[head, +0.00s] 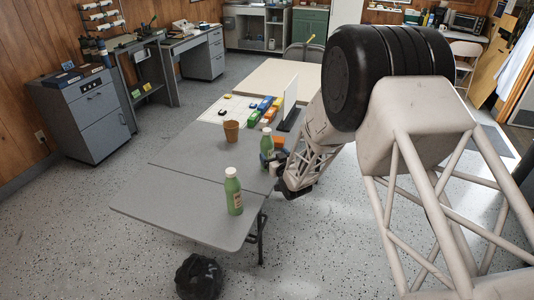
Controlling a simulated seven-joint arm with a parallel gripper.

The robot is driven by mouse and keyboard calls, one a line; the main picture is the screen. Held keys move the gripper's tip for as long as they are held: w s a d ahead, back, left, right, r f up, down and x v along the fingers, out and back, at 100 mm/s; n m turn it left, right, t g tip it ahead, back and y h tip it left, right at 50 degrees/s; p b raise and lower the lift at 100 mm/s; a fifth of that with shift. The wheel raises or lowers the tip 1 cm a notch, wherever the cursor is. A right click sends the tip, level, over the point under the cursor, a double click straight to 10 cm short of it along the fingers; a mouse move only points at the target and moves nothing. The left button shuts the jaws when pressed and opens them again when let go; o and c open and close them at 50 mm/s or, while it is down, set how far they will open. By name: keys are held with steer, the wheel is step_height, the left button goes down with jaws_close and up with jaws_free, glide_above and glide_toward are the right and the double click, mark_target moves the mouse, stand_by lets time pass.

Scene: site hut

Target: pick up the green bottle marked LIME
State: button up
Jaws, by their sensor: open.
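Two green bottles stand upright on the grey folding table (180,205). The nearer green bottle (234,195), with a white cap, is by the table's front right corner. The other green bottle (266,144) stands farther back near the right edge, partly behind my arm's end. Their labels are too small to read, so I cannot tell which is marked LIME. My gripper (277,177) is open at the table's right edge, just in front of the farther bottle and behind and right of the nearer one. Its fingertips are small and partly hidden, and I see nothing held.
A black bag (199,278) sits on the floor in front. The table's left half is clear.

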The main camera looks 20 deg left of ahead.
mark_target(270, 149)
steer(key=shift+x, duration=0.9)
steer(key=shift+x, duration=2.65)
steer(key=c, duration=1)
steer(key=shift+r, duration=0.2)
